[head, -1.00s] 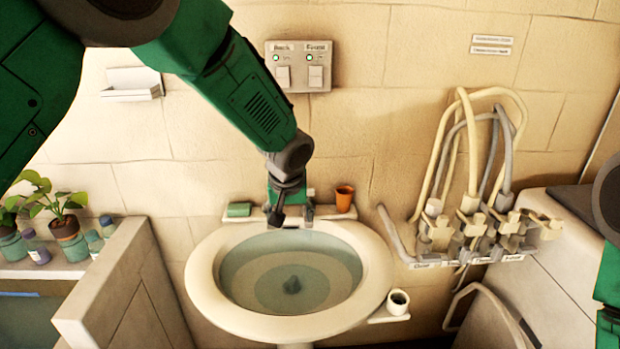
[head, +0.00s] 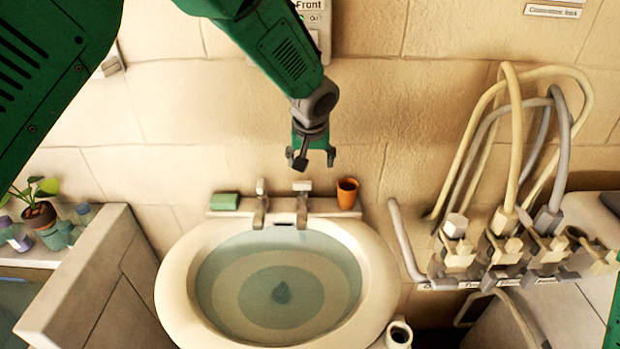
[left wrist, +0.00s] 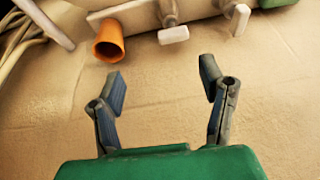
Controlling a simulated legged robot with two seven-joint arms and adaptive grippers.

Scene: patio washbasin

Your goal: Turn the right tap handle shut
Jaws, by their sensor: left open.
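The right tap (head: 302,203) stands at the back of the washbasin (head: 178,300), with a flat handle on top; in the left wrist view its pale handle (left wrist: 174,35) shows near the top middle. The left tap (head: 260,207) stands beside it and also shows in the left wrist view (left wrist: 237,20). My left gripper (head: 315,160) is open and empty. It hangs just above the right tap handle in the head view, apart from it. In the left wrist view the two fingers (left wrist: 161,82) are spread, with nothing between them. My right gripper is not in view.
An orange cup (head: 347,193) stands close right of the right tap, and green soap (head: 225,201) lies left of the taps. Water fills the basin. Pipes and valves (head: 508,245) are on the right. A low wall (head: 85,270) is on the left.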

